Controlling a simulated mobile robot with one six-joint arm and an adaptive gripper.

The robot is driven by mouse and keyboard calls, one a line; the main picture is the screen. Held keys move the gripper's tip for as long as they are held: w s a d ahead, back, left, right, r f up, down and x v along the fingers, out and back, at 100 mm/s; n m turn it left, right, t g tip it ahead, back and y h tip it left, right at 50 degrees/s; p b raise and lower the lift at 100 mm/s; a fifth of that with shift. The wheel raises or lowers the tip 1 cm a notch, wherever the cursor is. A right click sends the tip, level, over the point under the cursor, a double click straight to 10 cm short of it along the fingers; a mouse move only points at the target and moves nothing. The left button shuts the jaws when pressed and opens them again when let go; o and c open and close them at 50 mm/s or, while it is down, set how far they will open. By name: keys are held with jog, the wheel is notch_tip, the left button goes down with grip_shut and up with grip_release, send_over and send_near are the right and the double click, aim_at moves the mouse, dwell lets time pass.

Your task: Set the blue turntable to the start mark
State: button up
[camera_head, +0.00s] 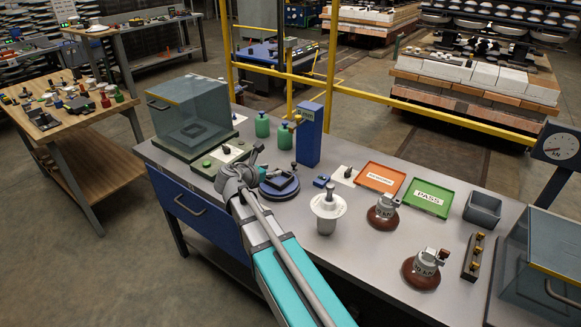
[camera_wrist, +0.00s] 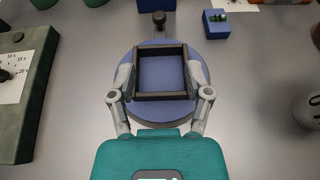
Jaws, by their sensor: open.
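The blue turntable (camera_head: 276,194) is a round disc on the grey bench, with a dark square frame (camera_head: 281,183) on top. In the wrist view the turntable (camera_wrist: 160,114) is centred, and the frame (camera_wrist: 160,97) surrounds a blue square. My gripper (camera_wrist: 161,80) is open, with one finger at the left side of the frame and one at the right; I cannot tell whether they touch it. I cannot make out a start mark on the turntable.
A dark knob (camera_wrist: 158,19) and a small blue block (camera_wrist: 216,23) lie beyond the turntable. A green-based dial box (camera_wrist: 22,85) is at left.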

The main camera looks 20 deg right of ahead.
aim_at(292, 165)
jog(key=b+x, duration=0.4)
jog(key=x, duration=0.8)
jog(key=shift+f+b, duration=0.25)
jog(key=shift+b, duration=0.1)
jog(key=shift+x, duration=0.75)
jog(key=shift+r, duration=0.1)
grip_shut()
